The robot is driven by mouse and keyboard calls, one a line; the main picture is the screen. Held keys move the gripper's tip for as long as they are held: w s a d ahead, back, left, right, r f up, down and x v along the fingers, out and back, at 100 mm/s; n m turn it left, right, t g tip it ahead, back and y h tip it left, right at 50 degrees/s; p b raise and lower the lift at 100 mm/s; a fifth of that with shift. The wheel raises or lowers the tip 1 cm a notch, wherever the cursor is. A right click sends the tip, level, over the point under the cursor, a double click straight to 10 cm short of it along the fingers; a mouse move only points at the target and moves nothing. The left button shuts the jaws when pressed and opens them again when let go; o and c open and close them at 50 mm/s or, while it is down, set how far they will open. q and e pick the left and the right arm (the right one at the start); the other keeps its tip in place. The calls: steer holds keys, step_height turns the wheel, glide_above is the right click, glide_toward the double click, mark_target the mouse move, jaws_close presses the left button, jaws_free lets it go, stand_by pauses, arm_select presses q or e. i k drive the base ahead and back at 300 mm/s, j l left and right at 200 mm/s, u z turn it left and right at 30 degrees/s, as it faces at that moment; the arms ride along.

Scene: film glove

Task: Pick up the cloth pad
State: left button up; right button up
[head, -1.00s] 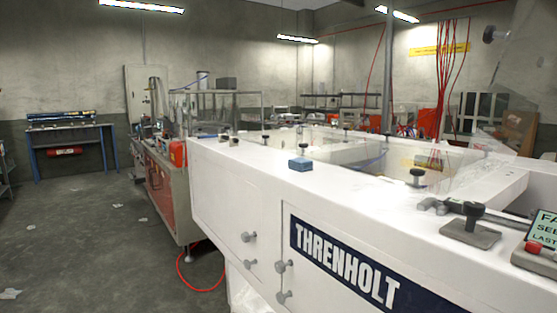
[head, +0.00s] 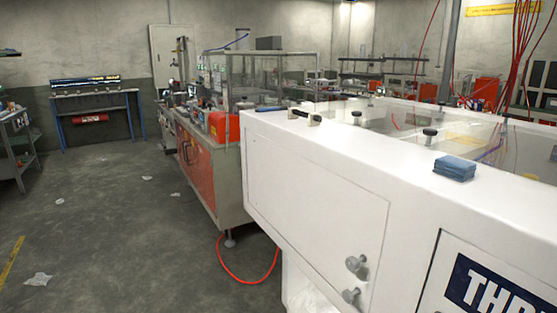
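The cloth pad is most likely the small blue folded block (head: 455,168) on top of the white machine (head: 330,150), toward the right of the head view. It lies flat near the machine's front edge, with nothing on top of it. Neither of my grippers shows in the head view.
Black knobs (head: 430,134) and clear panels stand on the machine behind the pad. Grey knobs (head: 355,264) stick out from its front. A red hose (head: 250,280) lies on the floor by a metal bench (head: 225,185). The floor (head: 120,230) at left is open, with scraps of paper.

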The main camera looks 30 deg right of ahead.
mark_target(460, 169)
steer(key=i, duration=1.4)
steer(key=i+z, duration=0.3)
steer(key=z, duration=0.2)
steer(key=i+j+z, duration=0.15)
steer(key=z, duration=0.35)
steer(key=i+z, duration=0.1)
steer(key=z, duration=1.4)
